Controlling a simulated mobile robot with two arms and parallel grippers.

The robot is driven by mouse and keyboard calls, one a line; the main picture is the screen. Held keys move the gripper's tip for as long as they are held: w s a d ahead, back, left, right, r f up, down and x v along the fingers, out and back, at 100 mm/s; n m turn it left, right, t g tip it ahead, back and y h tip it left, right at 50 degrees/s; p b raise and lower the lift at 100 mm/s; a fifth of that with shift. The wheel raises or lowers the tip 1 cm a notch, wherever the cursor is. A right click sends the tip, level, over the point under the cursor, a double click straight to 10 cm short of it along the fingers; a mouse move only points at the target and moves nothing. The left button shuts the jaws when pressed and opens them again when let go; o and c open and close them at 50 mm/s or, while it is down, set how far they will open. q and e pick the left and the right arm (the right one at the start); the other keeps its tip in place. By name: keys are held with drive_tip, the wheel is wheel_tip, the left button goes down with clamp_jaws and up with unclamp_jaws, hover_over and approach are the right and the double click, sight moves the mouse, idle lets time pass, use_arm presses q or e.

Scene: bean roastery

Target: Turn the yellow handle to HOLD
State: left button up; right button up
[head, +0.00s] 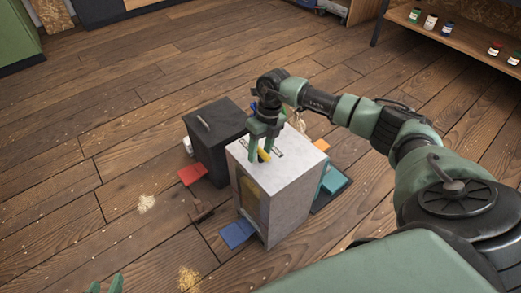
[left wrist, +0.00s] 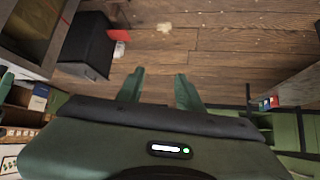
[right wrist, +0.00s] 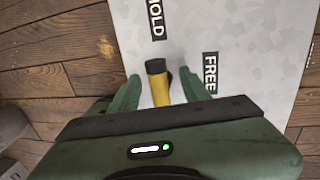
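The yellow handle (right wrist: 157,84) sits on top of a pale grey box (head: 284,183). In the right wrist view it lies between the two fingers of my right gripper (right wrist: 160,88), with a gap on each side.
A black box (head: 212,150) stands just left of the grey box. A shelf with several jars (head: 447,28) is at the top right. The floor to the left is mostly clear.

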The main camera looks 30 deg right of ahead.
drive_tip(key=shift+d+r, duration=0.1)
drive_tip(key=shift+r, duration=0.15)
use_arm(q)
drive_tip(key=s+a+f+g+y+p, duration=0.1)
drive_tip(key=s+f+g, duration=0.3)
drive_tip(key=s, duration=0.4)
drive_tip(key=shift+s+a+g+p, duration=0.3)
drive_tip(key=shift+a+g+p, duration=0.1)
drive_tip(key=shift+a, duration=0.45)
use_arm(e)
wheel_tip(320, 180, up, 7)
drive_tip(key=d, duration=0.1)
drive_tip(key=shift+d, duration=0.15)
drive_tip(key=shift+w, duration=0.1)
